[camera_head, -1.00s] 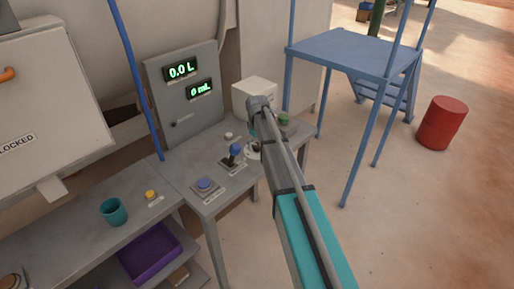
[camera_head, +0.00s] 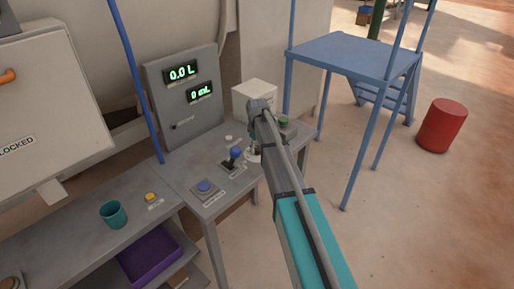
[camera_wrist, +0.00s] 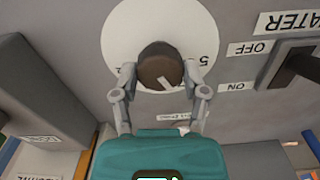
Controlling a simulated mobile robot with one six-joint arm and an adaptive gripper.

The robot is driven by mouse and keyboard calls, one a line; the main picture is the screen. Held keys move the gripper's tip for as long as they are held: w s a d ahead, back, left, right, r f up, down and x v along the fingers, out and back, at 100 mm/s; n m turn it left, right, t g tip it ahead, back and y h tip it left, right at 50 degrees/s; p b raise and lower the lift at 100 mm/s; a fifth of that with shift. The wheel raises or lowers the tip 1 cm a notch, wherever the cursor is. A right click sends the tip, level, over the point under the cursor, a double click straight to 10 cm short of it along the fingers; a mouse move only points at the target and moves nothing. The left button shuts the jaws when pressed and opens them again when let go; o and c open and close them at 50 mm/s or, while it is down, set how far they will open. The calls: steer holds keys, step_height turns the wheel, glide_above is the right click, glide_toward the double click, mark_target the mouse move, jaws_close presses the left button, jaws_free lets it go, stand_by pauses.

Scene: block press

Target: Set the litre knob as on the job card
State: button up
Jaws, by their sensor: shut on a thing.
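The litre knob (camera_wrist: 158,66) is a dark brown round knob with a pale pointer mark, on a white dial disc (camera_wrist: 120,38) in the wrist view. My gripper (camera_wrist: 160,76) is closed around the knob, one finger on each side. In the head view my arm hides most of the knob, and part of the white disc (camera_head: 254,157) shows beside it. The upper display (camera_head: 183,73) reads 0.0 L and the lower display (camera_head: 200,93) reads 0 mL. I do not see the job card clearly.
A black lever switch (camera_wrist: 298,66) labelled WATER, OFF and ON is beside the dial. The head view shows a blue-topped joystick (camera_head: 235,154), a blue button (camera_head: 205,187), a green button (camera_head: 284,121), a white box (camera_head: 255,95) and a teal cup (camera_head: 113,214).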

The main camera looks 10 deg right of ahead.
steer(key=shift+m, duration=0.5)
steer(key=m, duration=0.4)
steer(key=shift+s+m, duration=0.1)
steer(key=shift+m, duration=0.2)
steer(key=m, duration=0.9)
steer(key=shift+m, duration=2.7)
steer(key=o, duration=1.2)
steer(key=shift+c, duration=0.2)
